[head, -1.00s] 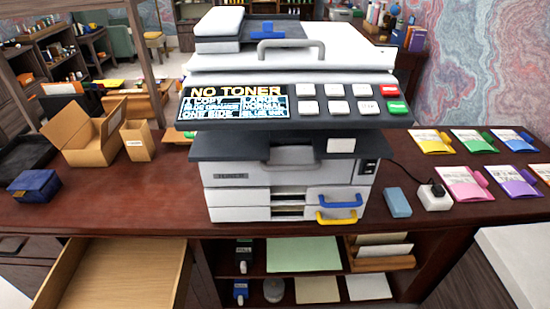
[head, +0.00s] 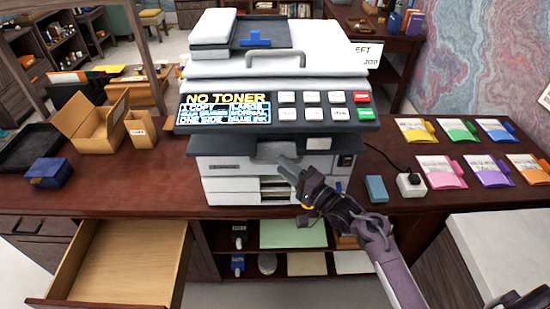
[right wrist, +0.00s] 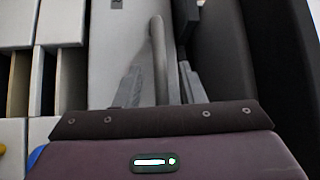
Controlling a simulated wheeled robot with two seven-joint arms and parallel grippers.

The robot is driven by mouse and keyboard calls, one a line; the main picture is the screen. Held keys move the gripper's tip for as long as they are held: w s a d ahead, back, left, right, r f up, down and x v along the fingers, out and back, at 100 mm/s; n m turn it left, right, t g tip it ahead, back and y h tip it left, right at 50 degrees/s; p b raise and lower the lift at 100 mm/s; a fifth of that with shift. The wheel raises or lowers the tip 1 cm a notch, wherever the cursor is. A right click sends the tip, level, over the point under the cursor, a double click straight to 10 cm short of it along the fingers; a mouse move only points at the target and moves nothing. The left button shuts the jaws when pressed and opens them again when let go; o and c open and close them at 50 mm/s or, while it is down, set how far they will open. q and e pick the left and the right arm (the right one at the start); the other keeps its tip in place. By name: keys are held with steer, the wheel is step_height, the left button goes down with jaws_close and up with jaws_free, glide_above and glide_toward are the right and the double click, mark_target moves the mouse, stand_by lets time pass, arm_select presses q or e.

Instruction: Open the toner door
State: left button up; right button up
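The copier (head: 215,170) stands on the desk, its screen reading "NO TONER". The toner door (head: 228,163) is the pale front panel below the dark ledge, and it looks closed. Its grey handle (head: 278,150) is at the top middle, partly under the ledge. My right gripper (head: 287,168) is at the front of the door, just below the handle. In the right wrist view the fingers of my right gripper (right wrist: 158,88) are apart, with the curved handle (right wrist: 157,50) between them; contact cannot be told. My left gripper is not in view.
The dark ledge under the control panel (head: 275,112) overhangs the door. A blue block (head: 376,189) and a white socket box (head: 411,185) are to the right on the desk. An open drawer (head: 120,260) juts out at the lower left. Colored packets lie at the right.

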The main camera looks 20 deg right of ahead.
steer(key=shift+p+x, duration=0.35)
steer(key=shift+x, duration=1.45)
jaws_close()
